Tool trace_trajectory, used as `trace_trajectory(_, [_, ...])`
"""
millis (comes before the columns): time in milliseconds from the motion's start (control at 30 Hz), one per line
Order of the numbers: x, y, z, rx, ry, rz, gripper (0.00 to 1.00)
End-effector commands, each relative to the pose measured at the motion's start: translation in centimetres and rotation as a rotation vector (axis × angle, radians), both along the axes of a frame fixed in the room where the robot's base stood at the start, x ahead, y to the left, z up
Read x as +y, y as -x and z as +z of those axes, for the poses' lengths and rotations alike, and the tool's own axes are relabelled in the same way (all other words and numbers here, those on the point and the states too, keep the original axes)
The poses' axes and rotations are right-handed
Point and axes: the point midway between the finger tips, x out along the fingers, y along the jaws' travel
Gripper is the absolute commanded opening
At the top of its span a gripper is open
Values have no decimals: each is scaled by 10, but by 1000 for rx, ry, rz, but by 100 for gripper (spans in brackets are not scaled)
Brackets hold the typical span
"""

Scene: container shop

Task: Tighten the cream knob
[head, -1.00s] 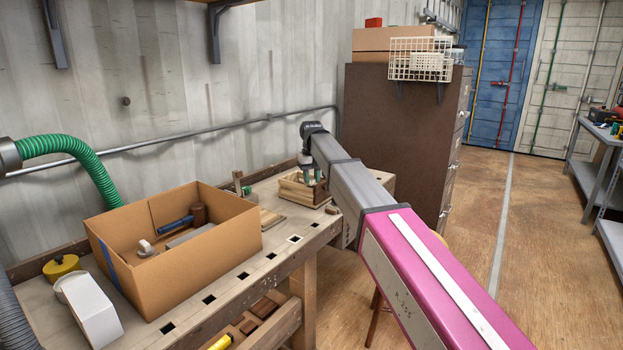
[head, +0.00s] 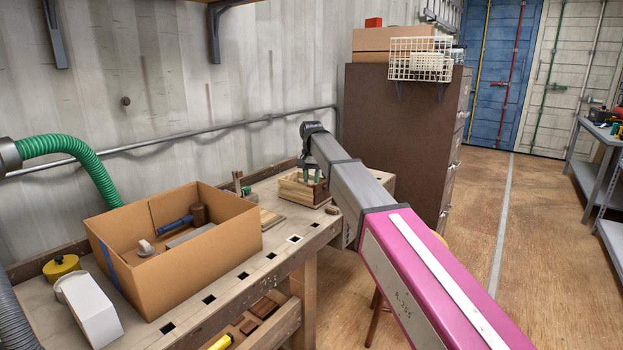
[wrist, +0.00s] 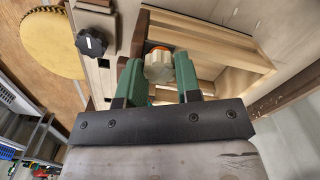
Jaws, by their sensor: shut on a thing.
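The cream knob (wrist: 159,67) shows in the wrist view, a ridged pale knob with an orange part at its far edge. My gripper (wrist: 159,76) has green fingers, one on each side of the knob, and is shut on it. In the head view my gripper (head: 311,174) points down at a small wooden box (head: 290,190) on the workbench. The knob itself is hidden there by distance and the fingers. The wooden box (wrist: 225,45) also shows behind the knob in the wrist view.
A black lobed knob (wrist: 91,42) lies left of my fingers, near a round yellow stool top (wrist: 52,45). On the workbench (head: 262,272) stand an open cardboard box (head: 190,275) holding tools, and a white box (head: 92,312). A brown cabinet (head: 400,130) stands behind.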

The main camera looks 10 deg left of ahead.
Motion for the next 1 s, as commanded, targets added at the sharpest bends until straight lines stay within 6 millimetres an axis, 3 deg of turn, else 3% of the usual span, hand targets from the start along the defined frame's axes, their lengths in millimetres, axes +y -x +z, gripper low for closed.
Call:
trace_trajectory(300, [0,0,1,-1,0,-1,8])
trace_trajectory(333, [0,0,1,-1,0,-1,38])
trace_trajectory(400, [0,0,1,-1,0,0,57])
trace_trajectory(767, [0,0,5,-1,0,0,57])
trace_trajectory(1000, [1,-1,41,-3,-1,0,57])
